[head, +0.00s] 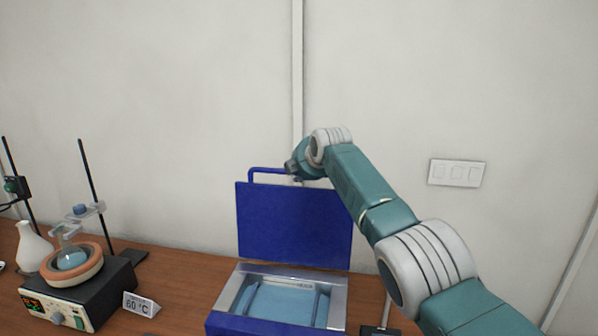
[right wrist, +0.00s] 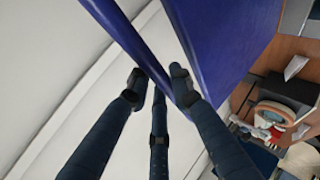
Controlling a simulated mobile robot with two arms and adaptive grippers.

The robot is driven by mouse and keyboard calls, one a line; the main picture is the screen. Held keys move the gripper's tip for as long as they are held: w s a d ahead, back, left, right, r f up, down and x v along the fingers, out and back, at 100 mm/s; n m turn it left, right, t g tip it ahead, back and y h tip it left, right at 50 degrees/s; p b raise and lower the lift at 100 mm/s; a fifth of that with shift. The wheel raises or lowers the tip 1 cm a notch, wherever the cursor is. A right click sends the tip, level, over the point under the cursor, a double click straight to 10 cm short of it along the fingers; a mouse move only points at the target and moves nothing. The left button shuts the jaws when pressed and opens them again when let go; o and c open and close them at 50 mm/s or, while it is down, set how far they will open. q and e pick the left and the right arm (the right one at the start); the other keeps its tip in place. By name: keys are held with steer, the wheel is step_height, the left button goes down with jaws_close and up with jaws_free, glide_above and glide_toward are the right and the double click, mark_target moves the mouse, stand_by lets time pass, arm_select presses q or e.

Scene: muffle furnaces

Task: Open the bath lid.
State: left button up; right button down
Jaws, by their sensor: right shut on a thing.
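The bath (head: 276,300) stands on the bench with its steel rim and light blue inside showing. Its blue lid (head: 294,228) is upright at the back of the bath, with the inside of the bath exposed. A blue bar handle (head: 268,171) runs along the lid's top edge. My right gripper (head: 298,174) is at the right part of this handle. In the right wrist view the dark fingers (right wrist: 160,88) are around the blue handle bar (right wrist: 142,45), shut on it, beside the lid panel (right wrist: 215,40). My left gripper is not in view.
A heating device (head: 80,295) with a round-bottom flask stands at the left, with a "60 °C" sign (head: 140,304) beside it. A white flask (head: 33,245) and stands are further left. The wall (head: 400,80) is close behind the lid.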

steer(key=shift+s+f, duration=0.2)
steer(key=shift+f, duration=0.25)
steer(key=c, duration=1.5)
jaws_free()
steer(key=shift+c, duration=0.2)
steer(key=shift+w+d, duration=0.1)
steer(key=shift+r, duration=0.1)
steer(key=shift+s+r, duration=0.35)
steer(key=shift+r, duration=0.25)
steer(key=v, duration=1)
steer(key=shift+s, duration=0.4)
steer(key=shift+d+f, duration=0.1)
steer(key=shift+d, duration=0.1)
